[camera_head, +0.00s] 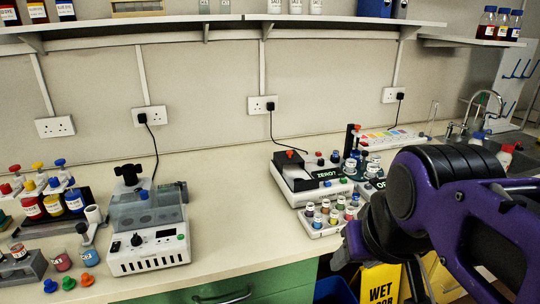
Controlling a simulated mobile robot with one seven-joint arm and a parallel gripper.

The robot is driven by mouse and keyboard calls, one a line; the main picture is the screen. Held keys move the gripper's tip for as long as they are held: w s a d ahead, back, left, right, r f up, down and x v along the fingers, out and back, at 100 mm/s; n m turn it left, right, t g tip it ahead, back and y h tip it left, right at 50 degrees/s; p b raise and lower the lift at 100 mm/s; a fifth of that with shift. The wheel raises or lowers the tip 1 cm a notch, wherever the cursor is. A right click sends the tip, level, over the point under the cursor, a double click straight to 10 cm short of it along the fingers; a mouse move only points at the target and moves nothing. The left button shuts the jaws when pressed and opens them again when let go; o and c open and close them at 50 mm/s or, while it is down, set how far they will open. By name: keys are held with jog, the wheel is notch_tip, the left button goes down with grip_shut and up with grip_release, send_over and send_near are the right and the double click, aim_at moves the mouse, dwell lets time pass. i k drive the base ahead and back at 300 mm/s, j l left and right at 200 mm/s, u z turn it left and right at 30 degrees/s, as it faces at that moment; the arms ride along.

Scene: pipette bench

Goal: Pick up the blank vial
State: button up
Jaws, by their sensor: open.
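A small white rack (318,233) holds several small capped vials near the bench's front edge, right of centre. Their contents look differently coloured, but the labels are too small to read, so I cannot tell which is the blank vial. My purple and black arm reaches in from the right, and its lower end stands just right of the rack in the picture, overlapping its right side.
A white instrument marked ZERO (300,195) stands behind the rack, with more small vials nearby. A white and grey device (150,262) stands left of centre. Bottles (52,205) crowd the far left. A sink tap (490,98) is at back right. Bare bench (235,200) lies between the devices.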

aim_at(356, 197)
jog(key=i+l+u, duration=0.3)
jog(key=l, duration=0.3)
jog(key=i+l+u, duration=0.2)
jog(key=l, duration=0.75)
jog(key=k+j+z, duration=0.5)
jog(key=j, duration=0.15)
jog(key=i+l, duration=0.2)
jog(key=l, duration=0.2)
jog(key=i+l, duration=0.15)
jog(key=l, duration=0.25)
jog(key=i+l, duration=0.2)
jog(key=l, duration=0.2)
